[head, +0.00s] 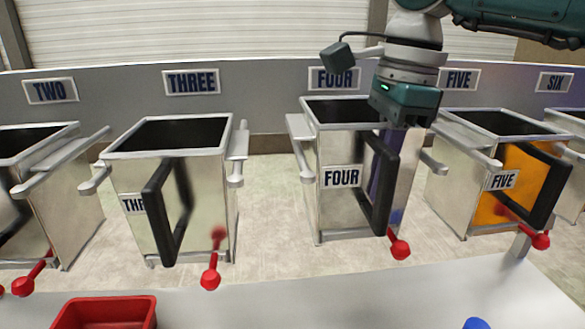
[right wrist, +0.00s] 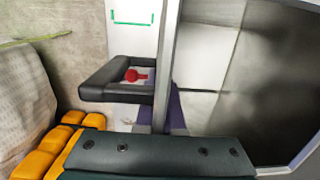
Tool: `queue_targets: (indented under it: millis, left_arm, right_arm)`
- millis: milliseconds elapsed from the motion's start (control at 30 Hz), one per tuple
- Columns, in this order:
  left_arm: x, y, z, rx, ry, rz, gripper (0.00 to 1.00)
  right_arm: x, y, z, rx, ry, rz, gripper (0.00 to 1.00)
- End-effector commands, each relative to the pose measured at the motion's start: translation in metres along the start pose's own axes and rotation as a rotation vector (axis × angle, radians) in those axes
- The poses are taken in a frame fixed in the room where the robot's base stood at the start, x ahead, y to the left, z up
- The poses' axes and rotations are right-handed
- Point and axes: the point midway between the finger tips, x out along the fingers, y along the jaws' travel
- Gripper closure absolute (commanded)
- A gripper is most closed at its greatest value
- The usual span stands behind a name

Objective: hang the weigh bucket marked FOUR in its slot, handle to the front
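The weigh bucket marked FOUR (head: 342,210) stands upright between side bars under the FOUR sign (head: 334,79). Its label and black handle (head: 380,190) face the front. I cannot tell whether it sits fully in its slot. My right gripper (head: 403,108) is over the bucket's right top edge; its fingers are hidden in the head view. My left gripper is out of view.
Bucket THREE (head: 220,195) hangs to the left and bucket FIVE (head: 475,195) to the right, handles to the front. Red knobs (head: 400,249) stick out below the buckets. A white table (head: 350,297) in front holds a red tray (head: 107,300) and a blue object (head: 476,323).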

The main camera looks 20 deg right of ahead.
Motion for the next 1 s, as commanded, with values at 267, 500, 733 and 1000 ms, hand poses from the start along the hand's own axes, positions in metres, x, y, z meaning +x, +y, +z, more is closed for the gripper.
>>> queue_targets:
  millis: [267, 500, 733, 1000]
  left_arm:
    - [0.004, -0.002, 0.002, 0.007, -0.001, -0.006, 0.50]
    - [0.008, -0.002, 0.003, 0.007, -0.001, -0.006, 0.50]
    - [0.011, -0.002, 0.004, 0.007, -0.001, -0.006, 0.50]
    - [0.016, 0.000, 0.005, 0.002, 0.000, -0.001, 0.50]
  right_arm:
    - [0.003, -0.001, 0.000, 0.000, -0.002, -0.003, 1.00]
    - [0.008, -0.001, 0.000, 0.000, -0.002, -0.003, 1.00]
    - [0.012, 0.000, -0.001, 0.000, -0.002, -0.003, 1.00]
    - [0.017, 0.000, -0.001, 0.000, -0.002, -0.003, 1.00]
